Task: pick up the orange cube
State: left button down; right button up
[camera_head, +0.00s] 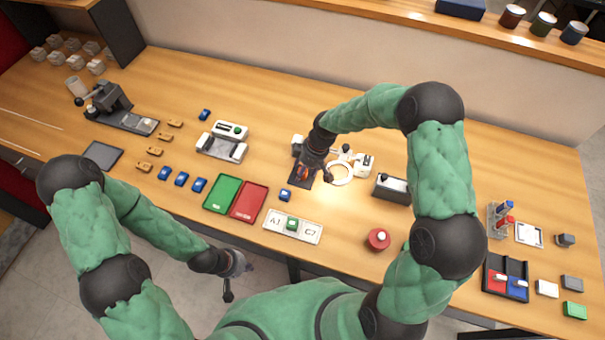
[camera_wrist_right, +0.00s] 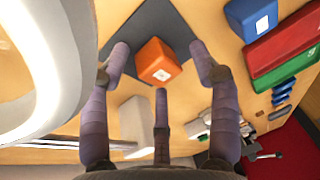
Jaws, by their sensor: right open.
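The orange cube (camera_wrist_right: 157,61) sits on a dark grey square pad (camera_wrist_right: 148,22) in the right wrist view, with a small white label on its near face. My right gripper (camera_wrist_right: 160,75) is open over the cube, with its fingers spread around it and gaps visible at the sides. In the head view my right gripper (camera_head: 306,173) is low over the dark pad (camera_head: 299,182), and its fingers mostly hide the cube. My left gripper (camera_head: 233,268) hangs in front of the table's front edge, away from the cube; its finger opening is unclear.
A white ring-shaped device (camera_head: 341,176) stands close right of my right gripper. A blue block (camera_head: 285,195) lies near the pad, with red (camera_head: 249,203) and green (camera_head: 222,194) trays left of it. A dark box (camera_head: 392,189) stands farther right.

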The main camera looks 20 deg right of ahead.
jog(key=c, duration=1)
jog(key=shift+o, duration=0.2)
jog(key=shift+r, duration=0.1)
